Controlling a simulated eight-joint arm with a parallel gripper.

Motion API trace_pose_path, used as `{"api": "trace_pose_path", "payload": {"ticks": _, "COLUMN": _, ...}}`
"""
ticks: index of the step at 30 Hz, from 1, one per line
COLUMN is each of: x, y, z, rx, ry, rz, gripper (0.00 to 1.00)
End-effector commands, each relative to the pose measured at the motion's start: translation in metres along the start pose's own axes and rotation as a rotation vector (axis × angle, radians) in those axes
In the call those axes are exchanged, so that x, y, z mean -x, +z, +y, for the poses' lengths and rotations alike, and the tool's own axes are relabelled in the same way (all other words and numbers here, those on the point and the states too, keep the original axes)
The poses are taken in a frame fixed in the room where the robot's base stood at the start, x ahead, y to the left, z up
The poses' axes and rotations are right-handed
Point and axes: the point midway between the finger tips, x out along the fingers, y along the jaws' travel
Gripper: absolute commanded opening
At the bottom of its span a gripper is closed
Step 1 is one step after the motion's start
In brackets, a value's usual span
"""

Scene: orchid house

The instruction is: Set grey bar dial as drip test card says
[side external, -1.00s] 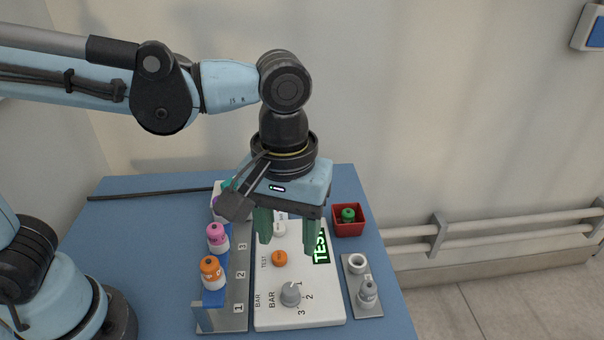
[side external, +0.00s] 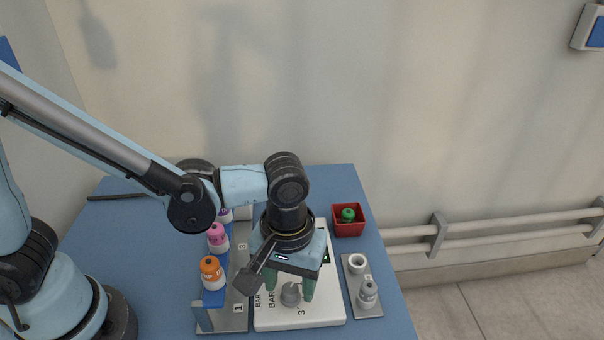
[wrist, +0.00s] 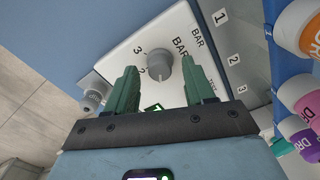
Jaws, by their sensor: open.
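The grey bar dial (side external: 291,295) sits on the white panel (side external: 325,312) near its front. In the wrist view the dial (wrist: 158,66) has a light mark that points down the picture, towards my gripper's palm; the figures 3 and 2 show beside it and the 1 is hidden. My gripper (side external: 289,290) is open, low over the panel. In the wrist view its green fingers (wrist: 158,70) stand on either side of the dial, with gaps; contact is not visible. My gripper covers the orange button and most of the green TEST display (side external: 326,260). No readable drip test card shows.
Left of the panel, a numbered rack (side external: 237,318) holds orange (side external: 212,273), pink (side external: 217,238) and purple-capped bottles. Right of it, a grey tray (side external: 375,309) holds a grey bottle (side external: 368,294). A red box (side external: 349,230) with a green-capped item stands behind.

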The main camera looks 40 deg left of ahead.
Motion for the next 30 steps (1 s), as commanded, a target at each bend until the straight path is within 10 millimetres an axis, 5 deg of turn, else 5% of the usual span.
{"api": "trace_pose_path", "payload": {"ticks": 12, "x": -0.0061, "y": 0.0001, "z": -0.0002, "rx": 0.0, "ry": 0.0, "rz": 0.0, "gripper": 0.53}}
{"api": "trace_pose_path", "payload": {"ticks": 23, "x": -0.0059, "y": 0.0001, "z": -0.0002, "rx": 0.0, "ry": 0.0, "rz": 0.0, "gripper": 0.0}}
{"api": "trace_pose_path", "payload": {"ticks": 30, "x": -0.0059, "y": 0.0001, "z": -0.0003, "rx": -0.016, "ry": -0.001, "rz": 0.0, "gripper": 0.0}}
